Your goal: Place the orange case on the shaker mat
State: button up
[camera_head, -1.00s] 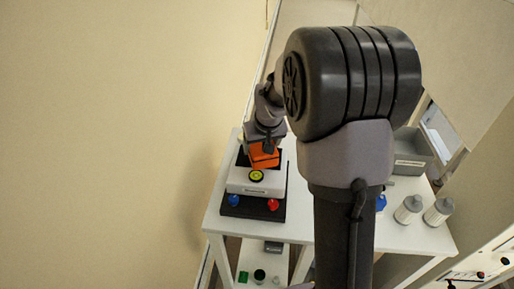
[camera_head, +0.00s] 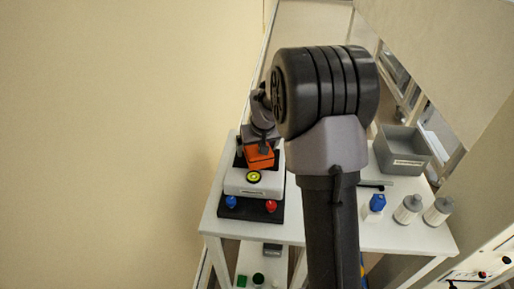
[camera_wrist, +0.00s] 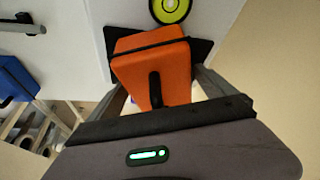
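The orange case (camera_head: 261,158) is over the dark shaker mat on top of the white shaker (camera_head: 240,184). In the wrist view the case (camera_wrist: 150,65) lies between the two fingers of my gripper (camera_wrist: 160,75), which looks closed on its sides. The black mat (camera_wrist: 202,48) shows on both sides of the case there. I cannot tell whether the case touches the mat. The shaker has a round yellow-and-black mark (camera_head: 254,177) on its top, and a blue knob (camera_head: 231,202) and a red knob (camera_head: 271,206) at its front.
The white table (camera_head: 310,232) also holds a grey bin (camera_head: 402,150), a blue item (camera_head: 377,202) and two white cylinders (camera_head: 408,209) on the right. A wall stands close on the left. My arm hides the middle of the table. A lower shelf holds small items.

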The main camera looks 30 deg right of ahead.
jog(key=p+v, duration=0.3)
jog(key=v, duration=0.9)
jog(key=shift+r, duration=0.1)
jog(key=s+a+r+m+t+y, duration=0.1)
jog(key=s+a+r, duration=0.4)
jog(key=s+a, duration=0.25)
jog(key=s+a+r+y, duration=0.1)
jog(key=s+a+r, duration=0.3)
jog(key=s+a, duration=0.4)
jog(key=s+a+f+m+y, duration=0.1)
jog(key=s+a, duration=0.3)
jog(key=s, duration=0.7)
notch_tip(320, 180, down, 10)
jog(key=b, duration=1)
jog(key=shift+s+d, duration=0.15)
jog(key=shift+s, duration=0.1)
